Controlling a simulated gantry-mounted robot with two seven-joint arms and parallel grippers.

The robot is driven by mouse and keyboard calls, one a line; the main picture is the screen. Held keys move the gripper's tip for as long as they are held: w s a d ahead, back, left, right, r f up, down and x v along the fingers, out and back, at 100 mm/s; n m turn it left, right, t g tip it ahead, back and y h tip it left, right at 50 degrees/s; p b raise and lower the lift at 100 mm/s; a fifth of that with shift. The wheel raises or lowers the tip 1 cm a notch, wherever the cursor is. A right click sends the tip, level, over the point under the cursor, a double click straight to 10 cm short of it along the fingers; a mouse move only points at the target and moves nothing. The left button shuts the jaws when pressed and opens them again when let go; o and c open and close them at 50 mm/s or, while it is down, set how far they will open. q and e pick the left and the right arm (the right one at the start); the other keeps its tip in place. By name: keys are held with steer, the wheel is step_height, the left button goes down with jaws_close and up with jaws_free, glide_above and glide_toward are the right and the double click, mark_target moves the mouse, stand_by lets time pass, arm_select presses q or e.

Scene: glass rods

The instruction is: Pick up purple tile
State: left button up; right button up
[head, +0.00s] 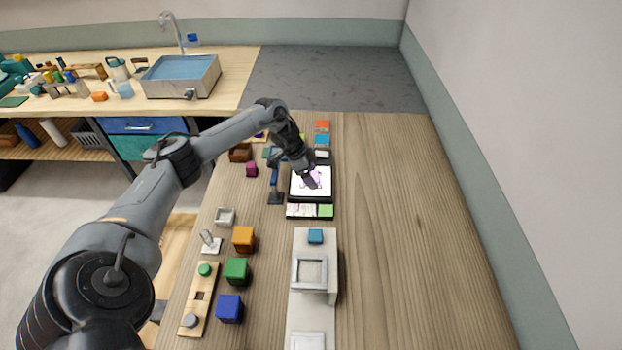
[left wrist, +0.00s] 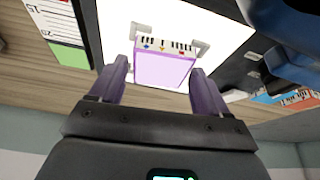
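The purple tile (head: 316,175) lies on a white panel (head: 299,188) in a black frame, near the middle of the table. In the left wrist view the tile (left wrist: 161,70) shows a purple face and a pale edge with small dark and coloured marks. My left gripper (head: 309,183) is over the panel and partly hides the tile in the head view. In the left wrist view its fingers (left wrist: 160,68) are spread, one on each side of the tile. I cannot tell whether they touch it. My right gripper is not in view.
A blue jointed stand (head: 275,180) is close left of the panel. A green and a white patterned piece (head: 300,211) lie at its front edge. Orange (head: 243,239), green (head: 236,270) and blue (head: 229,308) blocks stand front left. The table's right side is clear.

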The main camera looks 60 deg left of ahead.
arm_select(q)
steer(key=c, duration=0.9)
steer(key=shift+r, duration=0.15)
